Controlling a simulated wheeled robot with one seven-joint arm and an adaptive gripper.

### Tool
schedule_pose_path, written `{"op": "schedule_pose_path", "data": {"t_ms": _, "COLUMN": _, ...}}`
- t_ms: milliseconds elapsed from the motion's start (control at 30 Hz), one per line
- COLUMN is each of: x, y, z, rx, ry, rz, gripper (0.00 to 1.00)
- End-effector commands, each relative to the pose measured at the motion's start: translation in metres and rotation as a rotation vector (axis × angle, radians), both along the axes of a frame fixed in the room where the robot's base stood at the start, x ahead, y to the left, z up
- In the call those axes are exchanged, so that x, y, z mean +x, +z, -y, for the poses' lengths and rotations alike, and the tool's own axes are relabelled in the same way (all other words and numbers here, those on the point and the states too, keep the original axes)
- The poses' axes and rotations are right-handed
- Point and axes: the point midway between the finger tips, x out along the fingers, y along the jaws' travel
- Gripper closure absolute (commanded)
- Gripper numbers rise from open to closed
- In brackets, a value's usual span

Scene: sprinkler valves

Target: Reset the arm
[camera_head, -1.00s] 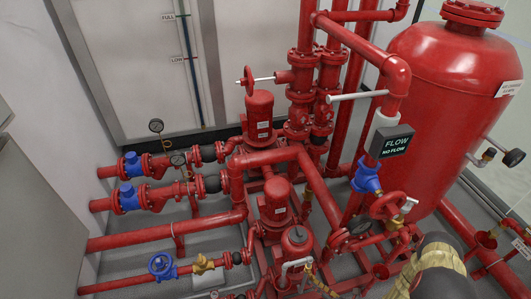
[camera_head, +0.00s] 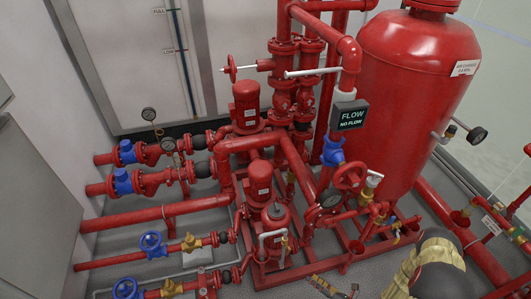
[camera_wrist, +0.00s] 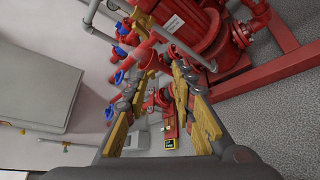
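My gripper (camera_wrist: 165,68) is in the wrist view, its two black and yellow fingers spread apart with a clear gap between them. It holds nothing. Red pipework and the floor show beyond and between the fingers. In the head view, a black and gold part of my arm (camera_head: 430,268) is at the bottom right, in front of the red pump skid. Small yellow and black parts at the bottom edge look like my gripper's fingers (camera_head: 328,287), partly cut off by the frame. I see no contact with the pipes.
Red pumps (camera_head: 248,108), a large red tank (camera_head: 415,100) and a FLOW / NO FLOW sign (camera_head: 351,115) stand ahead. Blue handwheels (camera_head: 151,244) sit on the lower left pipes. A grey cabinet (camera_head: 35,200) is at the left. Bare floor (camera_head: 360,275) shows before the skid.

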Motion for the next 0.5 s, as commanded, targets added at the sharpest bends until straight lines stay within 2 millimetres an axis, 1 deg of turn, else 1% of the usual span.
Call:
{"op": "schedule_pose_path", "data": {"t_ms": 167, "x": -0.021, "y": 0.003, "z": -0.023, "rx": -0.016, "ry": 0.110, "rz": 0.022, "gripper": 0.74}}
{"op": "schedule_pose_path", "data": {"t_ms": 300, "x": -0.044, "y": 0.010, "z": -0.043, "rx": -0.015, "ry": 0.208, "rz": 0.040, "gripper": 0.74}}
{"op": "schedule_pose_path", "data": {"t_ms": 400, "x": -0.060, "y": 0.020, "z": -0.056, "rx": -0.019, "ry": 0.296, "rz": 0.069, "gripper": 0.74}}
{"op": "schedule_pose_path", "data": {"t_ms": 500, "x": -0.071, "y": 0.037, "z": -0.062, "rx": -0.035, "ry": 0.392, "rz": 0.115, "gripper": 0.74}}
